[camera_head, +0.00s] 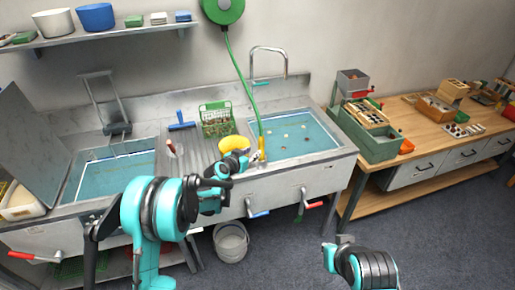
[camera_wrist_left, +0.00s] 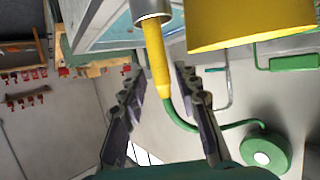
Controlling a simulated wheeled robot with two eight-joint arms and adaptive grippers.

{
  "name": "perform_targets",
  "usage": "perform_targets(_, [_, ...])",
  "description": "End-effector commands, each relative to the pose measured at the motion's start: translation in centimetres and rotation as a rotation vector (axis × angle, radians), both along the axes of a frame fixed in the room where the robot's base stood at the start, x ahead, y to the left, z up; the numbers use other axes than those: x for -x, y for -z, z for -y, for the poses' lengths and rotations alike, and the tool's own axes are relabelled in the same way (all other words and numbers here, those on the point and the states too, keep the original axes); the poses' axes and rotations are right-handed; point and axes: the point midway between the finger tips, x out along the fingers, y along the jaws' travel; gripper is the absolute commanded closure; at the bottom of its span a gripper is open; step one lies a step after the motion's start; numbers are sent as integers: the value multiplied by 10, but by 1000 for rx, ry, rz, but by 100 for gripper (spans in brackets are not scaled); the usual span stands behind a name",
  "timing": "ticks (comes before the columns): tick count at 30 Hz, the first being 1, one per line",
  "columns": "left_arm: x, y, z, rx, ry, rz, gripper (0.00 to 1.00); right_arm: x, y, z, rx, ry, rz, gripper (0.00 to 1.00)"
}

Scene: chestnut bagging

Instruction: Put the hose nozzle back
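The hose nozzle (camera_head: 261,143) is yellow and hangs at the end of a green hose at the front left of the right basin. In the left wrist view the yellow nozzle (camera_wrist_left: 157,62) has a grey metal cylinder at its upper end. My left gripper (camera_head: 257,157) is beside the nozzle. In the left wrist view its fingers (camera_wrist_left: 160,80) are apart, with the nozzle's narrow hose end between them and gaps at both sides. The green hose reel (camera_head: 224,9) is on the wall. My right gripper (camera_head: 337,246) is low in front of the sink, its fingers unclear.
A yellow bowl (camera_head: 236,144) stands close beside the left gripper, and a green basket (camera_head: 217,120) is behind it. A faucet (camera_head: 270,50) rises behind the right basin (camera_head: 335,146). A grey bucket (camera_head: 231,243) is on the floor. A wooden workbench (camera_head: 430,145) stands at right.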

Motion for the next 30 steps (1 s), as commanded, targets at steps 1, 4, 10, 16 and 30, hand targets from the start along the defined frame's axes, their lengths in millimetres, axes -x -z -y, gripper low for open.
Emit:
perform_targets(1, [8, -4, -4, 1, -1, 0, 68, 0, -3, 0, 0, 0, 0, 100])
perform_targets(4, [19, -9, -10, 1, -2, -1, 68, 0, -5, 0, 0, 0, 0, 100])
perform_targets(10, [29, -12, -15, 0, 0, 0, 68, 0, -6, 0, 0, 0, 0, 100])
perform_targets(16, [42, -28, -18, -4, -4, -26, 68, 0, -5, 0, 0, 0, 0, 100])
perform_targets(30, [232, -114, -67, -64, -145, -323, 68, 0, -5, 0, 0, 0, 0, 100])
